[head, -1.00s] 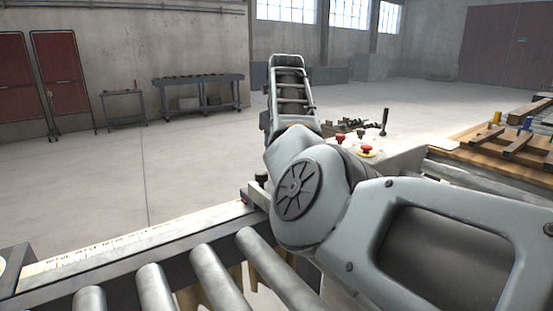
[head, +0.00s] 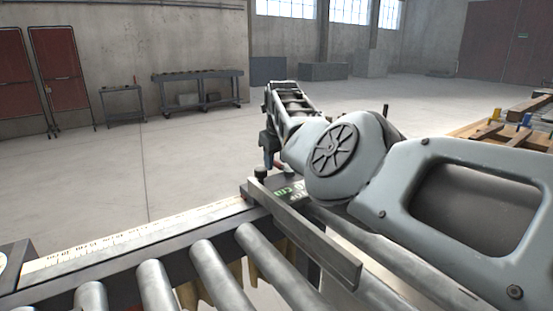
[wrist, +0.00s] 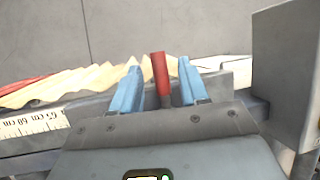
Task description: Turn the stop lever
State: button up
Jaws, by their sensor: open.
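The stop lever's red handle (wrist: 160,74) stands between the two blue fingers of my gripper (wrist: 160,84) in the wrist view. The fingers are open, one on each side, with a visible gap to the handle on both sides. The lever's lower end is hidden behind the gripper body. In the head view a small red piece, likely the same handle (head: 279,166), shows just below my gripper (head: 269,158), above the end of the measuring rail. Most of the fingers are hidden there.
A ruler rail (head: 140,235) and steel rollers (head: 215,270) run along the front left. A metal stop plate (head: 305,240) lies across the rail's end. In the wrist view a grey block (wrist: 285,60) stands close on the right. A wooden bench (head: 510,135) is at the far right.

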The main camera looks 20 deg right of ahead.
jog(key=shift+c, duration=0.4)
grip_shut()
